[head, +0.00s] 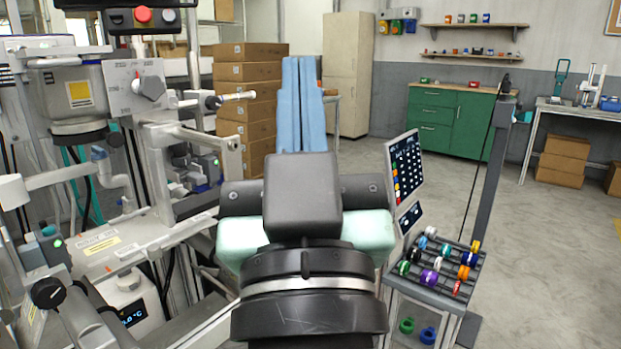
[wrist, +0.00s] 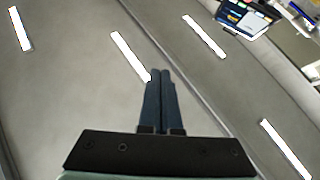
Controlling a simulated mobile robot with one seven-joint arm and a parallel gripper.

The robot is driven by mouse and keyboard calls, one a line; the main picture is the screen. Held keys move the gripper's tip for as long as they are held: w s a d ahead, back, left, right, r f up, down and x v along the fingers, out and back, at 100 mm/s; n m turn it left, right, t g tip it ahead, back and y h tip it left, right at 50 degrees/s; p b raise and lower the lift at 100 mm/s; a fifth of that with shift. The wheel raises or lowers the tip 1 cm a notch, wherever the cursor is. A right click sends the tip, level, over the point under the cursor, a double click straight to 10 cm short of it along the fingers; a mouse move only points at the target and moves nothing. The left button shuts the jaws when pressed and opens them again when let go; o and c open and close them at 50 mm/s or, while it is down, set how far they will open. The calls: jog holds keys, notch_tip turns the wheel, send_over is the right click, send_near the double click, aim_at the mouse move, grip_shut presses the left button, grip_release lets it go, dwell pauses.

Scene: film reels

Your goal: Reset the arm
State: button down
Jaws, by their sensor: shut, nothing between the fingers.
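My gripper (head: 303,60) stands upright in the middle of the head view, its two long blue fingers side by side and pointing up. The fingers are shut against each other with nothing between them. My dark arm links and pale green hand body fill the space below them. In the wrist view my gripper (wrist: 161,72) also shows shut and empty, against a grey ceiling with white light strips (wrist: 130,55). It touches nothing that I can see.
A rack of coloured reels (head: 430,277) stands at the right, below a tilted screen (head: 406,168). A large grey machine (head: 130,95) stands close on the left. Stacked cardboard boxes (head: 247,72) and a green cabinet (head: 455,122) are farther back.

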jog(key=s+r+t+p, duration=0.1)
jog(key=s+r+p, duration=0.1)
jog(key=r+p, duration=1.2)
jog(key=s+r+m+t+h+p, duration=0.1)
jog(key=s+r+p, duration=0.1)
jog(key=r+p, duration=1.2)
notch_tip(320, 180, up, 5)
jog(key=shift+d+r, duration=0.1)
jog(key=shift+d, duration=0.2)
